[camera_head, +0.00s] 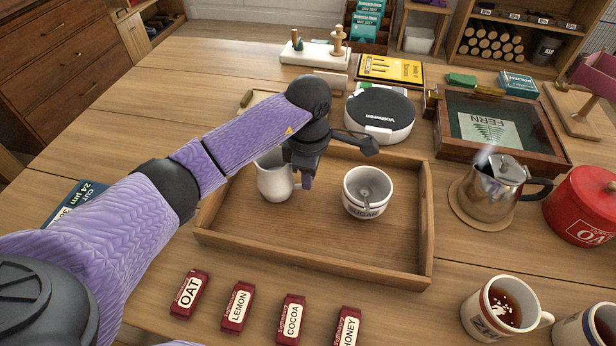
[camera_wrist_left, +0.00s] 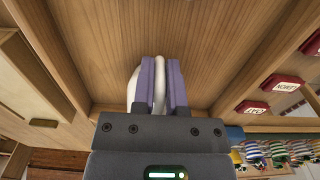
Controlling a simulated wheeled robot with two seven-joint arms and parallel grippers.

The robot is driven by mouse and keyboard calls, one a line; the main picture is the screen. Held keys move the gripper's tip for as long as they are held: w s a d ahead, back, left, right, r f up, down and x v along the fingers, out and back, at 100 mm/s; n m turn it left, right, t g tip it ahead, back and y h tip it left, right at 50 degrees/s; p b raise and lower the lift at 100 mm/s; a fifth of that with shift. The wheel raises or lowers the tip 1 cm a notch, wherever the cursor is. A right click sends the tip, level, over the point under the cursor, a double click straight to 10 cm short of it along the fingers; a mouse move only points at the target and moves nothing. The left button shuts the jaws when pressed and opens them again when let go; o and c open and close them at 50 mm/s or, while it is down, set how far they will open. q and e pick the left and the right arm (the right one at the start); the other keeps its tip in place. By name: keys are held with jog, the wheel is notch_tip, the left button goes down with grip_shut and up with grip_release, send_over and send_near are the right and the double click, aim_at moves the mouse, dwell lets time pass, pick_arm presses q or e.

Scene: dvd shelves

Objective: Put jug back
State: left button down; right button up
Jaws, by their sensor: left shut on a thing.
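A white jug (camera_head: 272,180) is in the left part of the wooden tray (camera_head: 318,262), upright as far as I can see. My left gripper (camera_head: 304,180) is at the jug's right side, shut on its handle. In the left wrist view the purple fingers (camera_wrist_left: 161,82) close around the white handle, with the jug's body (camera_wrist_left: 133,88) just left of them. My arm hides part of the jug's top. I cannot tell whether the jug's base touches the tray. A white sugar bowl (camera_head: 367,192) stands in the tray to the right. My right gripper is not in view.
Several red bars (camera_head: 237,307) lie in front of the tray. A steel pot (camera_head: 497,187), a red tin (camera_head: 585,207) and a mug of tea (camera_head: 503,308) are to the right. A round black-topped device (camera_head: 381,112) and a glass-topped box (camera_head: 497,126) stand behind. The tray's middle is clear.

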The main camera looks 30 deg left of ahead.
pick_arm(q)
jog(key=shift+f, duration=0.2)
jog(key=c, duration=0.7)
grip_release()
jog(key=shift+o, duration=0.2)
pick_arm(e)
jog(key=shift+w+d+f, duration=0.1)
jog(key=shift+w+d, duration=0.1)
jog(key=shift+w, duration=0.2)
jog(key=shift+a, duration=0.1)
pick_arm(q)
jog(key=shift+r+p, duration=0.3)
jog(key=shift+r, duration=0.15)
notch_tip(320, 180, up, 10)
jog(key=p, duration=0.3)
jog(key=shift+r+p, duration=0.25)
jog(key=shift+p, duration=0.1)
jog(key=shift+r, duration=0.5)
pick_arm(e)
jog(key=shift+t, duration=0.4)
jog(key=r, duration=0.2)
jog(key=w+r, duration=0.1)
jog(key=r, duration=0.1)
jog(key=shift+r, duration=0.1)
